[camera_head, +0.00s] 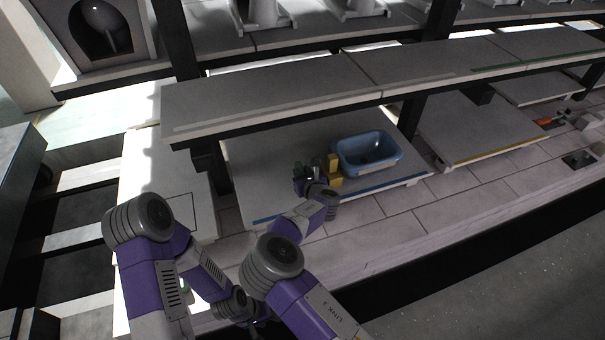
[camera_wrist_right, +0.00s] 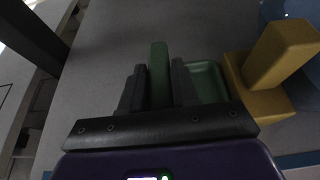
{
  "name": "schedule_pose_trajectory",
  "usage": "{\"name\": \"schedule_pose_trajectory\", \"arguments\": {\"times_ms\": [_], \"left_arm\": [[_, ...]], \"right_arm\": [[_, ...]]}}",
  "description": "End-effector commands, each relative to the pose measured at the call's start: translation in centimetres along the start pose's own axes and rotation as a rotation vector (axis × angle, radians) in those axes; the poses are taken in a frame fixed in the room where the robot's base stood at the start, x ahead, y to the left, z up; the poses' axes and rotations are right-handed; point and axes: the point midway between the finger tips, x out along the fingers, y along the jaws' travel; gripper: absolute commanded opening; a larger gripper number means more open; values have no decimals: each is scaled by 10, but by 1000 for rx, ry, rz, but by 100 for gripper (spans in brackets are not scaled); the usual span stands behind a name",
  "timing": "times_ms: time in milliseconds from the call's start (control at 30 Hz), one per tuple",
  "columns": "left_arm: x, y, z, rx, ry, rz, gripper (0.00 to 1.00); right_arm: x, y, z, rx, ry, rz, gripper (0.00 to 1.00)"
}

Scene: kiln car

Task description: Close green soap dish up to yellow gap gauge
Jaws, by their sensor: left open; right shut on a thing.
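The green soap dish (camera_wrist_right: 208,82) stands on the grey kiln shelf. In the right wrist view, my right gripper (camera_wrist_right: 158,85) is shut on its upright green part, which rises between the two fingers. The fingers hide part of the dish. The yellow gap gauge (camera_wrist_right: 282,52), a block with an upright post, stands just right of the dish; whether they touch I cannot tell. In the head view, my right gripper (camera_head: 308,180) is left of the gauge (camera_head: 333,168). My left gripper (camera_head: 262,322) is low in the head view, away from the dish, open and mostly hidden by my arm.
A blue basin (camera_head: 345,158) stands right of the gauge on the same shelf (camera_head: 262,165). A long grey upper shelf (camera_head: 270,95) and a dark post (camera_head: 208,170) lie behind and left. The shelf's front strip is bare.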

Motion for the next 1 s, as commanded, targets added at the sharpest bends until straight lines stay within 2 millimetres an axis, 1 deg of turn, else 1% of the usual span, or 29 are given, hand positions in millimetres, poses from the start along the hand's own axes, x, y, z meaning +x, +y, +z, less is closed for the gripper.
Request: {"name": "schedule_pose_trajectory", "arguments": {"times_ms": [333, 1000], "left_arm": [[0, 0, 0, 0, 0, 0, 43], [5, -2, 0, 0, 0, 0, 43]], "right_arm": [[0, 0, 2, 0, -3, 0, 0], [2, 0, -2, 0, -3, 0, 0]]}}
